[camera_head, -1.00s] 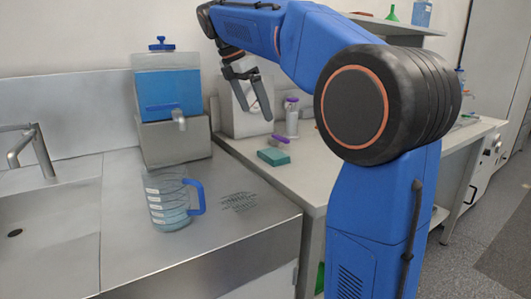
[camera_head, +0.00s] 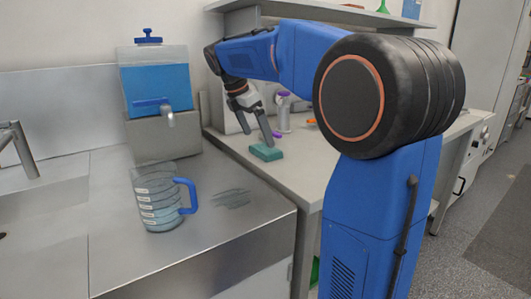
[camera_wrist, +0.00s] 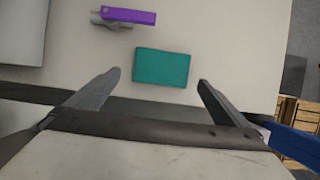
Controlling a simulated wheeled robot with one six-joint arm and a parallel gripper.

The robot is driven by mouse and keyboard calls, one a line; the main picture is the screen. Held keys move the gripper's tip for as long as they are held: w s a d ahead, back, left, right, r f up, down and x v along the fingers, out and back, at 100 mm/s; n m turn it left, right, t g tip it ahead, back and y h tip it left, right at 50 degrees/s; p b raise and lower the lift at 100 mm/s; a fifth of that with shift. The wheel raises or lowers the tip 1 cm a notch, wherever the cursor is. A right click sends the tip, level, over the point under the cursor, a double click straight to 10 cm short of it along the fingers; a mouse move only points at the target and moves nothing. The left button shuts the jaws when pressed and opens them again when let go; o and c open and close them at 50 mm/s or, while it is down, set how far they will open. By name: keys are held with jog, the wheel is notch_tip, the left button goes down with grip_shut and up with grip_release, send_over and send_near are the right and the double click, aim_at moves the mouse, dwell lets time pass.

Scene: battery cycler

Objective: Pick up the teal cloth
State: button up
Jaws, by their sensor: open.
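The teal cloth (camera_head: 266,152) is a small folded block lying flat on the light bench top, near its front edge. My gripper (camera_head: 257,130) is open and empty, just above and beside the cloth in the head view. In the wrist view, the teal cloth (camera_wrist: 162,67) is a plain rectangle ahead of and between the two open fingertips of my gripper (camera_wrist: 160,78). The fingers look apart from the cloth, and the opening is wider than it.
A purple-and-grey tool (camera_wrist: 125,17) lies beyond the cloth. A purple-capped bottle (camera_head: 283,113) stands behind it. A shelf (camera_head: 330,12) hangs above.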

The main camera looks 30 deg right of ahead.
aim_at(265, 148)
jog(key=shift+s+d+x, duration=0.1)
jog(key=shift+d+x, duration=0.05)
jog(key=shift+x, duration=1.2)
jog(key=shift+s+d+x, duration=0.15)
jog(key=shift+x, duration=1.2)
jog(key=shift+r, duration=0.1)
jog(key=c, duration=0.9)
